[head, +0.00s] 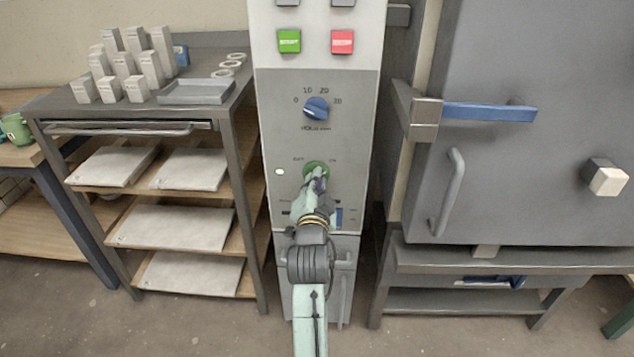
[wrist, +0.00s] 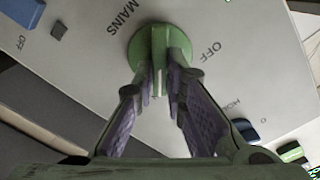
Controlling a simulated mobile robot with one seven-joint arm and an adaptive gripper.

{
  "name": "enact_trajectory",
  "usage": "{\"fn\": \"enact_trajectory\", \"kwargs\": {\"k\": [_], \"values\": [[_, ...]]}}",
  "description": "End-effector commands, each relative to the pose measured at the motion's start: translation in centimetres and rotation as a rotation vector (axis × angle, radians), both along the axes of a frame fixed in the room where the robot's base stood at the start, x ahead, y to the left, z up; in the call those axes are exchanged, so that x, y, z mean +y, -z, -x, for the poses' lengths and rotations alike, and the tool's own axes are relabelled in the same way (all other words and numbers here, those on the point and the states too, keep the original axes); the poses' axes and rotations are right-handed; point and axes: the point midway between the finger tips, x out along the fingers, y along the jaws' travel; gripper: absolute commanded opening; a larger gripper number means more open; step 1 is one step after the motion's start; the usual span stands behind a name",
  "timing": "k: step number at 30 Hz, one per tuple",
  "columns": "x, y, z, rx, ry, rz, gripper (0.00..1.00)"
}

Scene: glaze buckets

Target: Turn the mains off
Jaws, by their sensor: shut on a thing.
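The green mains knob (head: 316,167) is on the lower part of the grey control panel (head: 275,200). It also shows in the wrist view (wrist: 146,45), between the printed words MAINS and OFF. My gripper (head: 318,181) is at the knob, and in the wrist view its fingers (wrist: 160,72) are closed on the knob's raised bar from both sides. A pale line on the bar runs toward the bottom of the wrist view, with OFF to its right. In the head view, my gripper covers part of the knob, and the small lettering beside it is too small to read surely.
A blue dial (head: 316,108), a green button (head: 289,41) and a red button (head: 342,42) sit higher on the panel. A rack (head: 245,130) with shelves stands left. A grey kiln-like cabinet (head: 540,180) with a blue handle (head: 490,112) stands right.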

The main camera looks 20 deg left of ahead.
Motion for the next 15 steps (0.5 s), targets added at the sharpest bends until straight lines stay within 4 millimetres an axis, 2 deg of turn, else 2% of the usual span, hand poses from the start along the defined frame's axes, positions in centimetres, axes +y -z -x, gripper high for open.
{"fn": "enact_trajectory", "kwargs": {"k": [8, 15], "values": [[-0.04, -0.07, -0.01, -0.024, 0.001, 0.088, 0.0], [0.01, -0.21, -0.02, -0.075, 0.003, 0.267, 0.0]]}}
